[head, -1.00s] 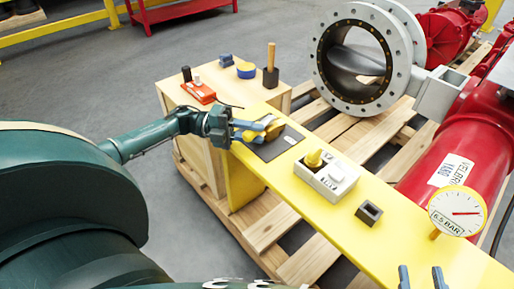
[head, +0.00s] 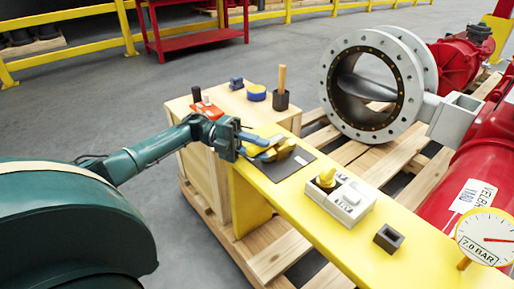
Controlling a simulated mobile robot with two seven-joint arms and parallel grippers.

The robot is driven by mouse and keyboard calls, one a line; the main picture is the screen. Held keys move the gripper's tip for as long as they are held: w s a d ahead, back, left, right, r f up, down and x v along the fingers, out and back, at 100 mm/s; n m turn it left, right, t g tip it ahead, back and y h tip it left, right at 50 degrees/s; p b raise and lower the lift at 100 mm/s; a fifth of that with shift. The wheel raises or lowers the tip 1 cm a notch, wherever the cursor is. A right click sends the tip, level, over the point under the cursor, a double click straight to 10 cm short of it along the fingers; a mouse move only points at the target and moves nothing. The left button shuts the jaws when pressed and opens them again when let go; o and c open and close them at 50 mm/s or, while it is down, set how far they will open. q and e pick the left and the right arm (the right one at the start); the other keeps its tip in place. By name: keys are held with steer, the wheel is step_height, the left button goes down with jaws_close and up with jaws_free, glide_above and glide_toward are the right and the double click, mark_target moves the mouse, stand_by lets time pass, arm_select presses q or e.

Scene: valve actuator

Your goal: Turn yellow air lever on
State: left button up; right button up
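The yellow air lever (head: 327,177) sits on a dark round base on the pale control box (head: 348,203), which is fixed to the yellow beam. The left gripper is clear of the lever. My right gripper is out of view. The round gauge (head: 488,240) at right reads 7.0 BAR.
A small dark square socket (head: 388,238) stands on the yellow beam (head: 345,242) right of the box. A wooden crate (head: 205,165) behind the gripper holds an orange-red device, a blue tape roll and a dark holder. A grey flanged valve (head: 375,85) stands behind.

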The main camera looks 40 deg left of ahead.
arm_select(q)
steer(key=o, duration=0.4)
steer(key=shift+a, duration=0.1)
steer(key=s+a+b, duration=0.1)
steer(key=s+a, duration=0.1)
steer(key=a, duration=1)
steer(key=shift+a+b, duration=0.35)
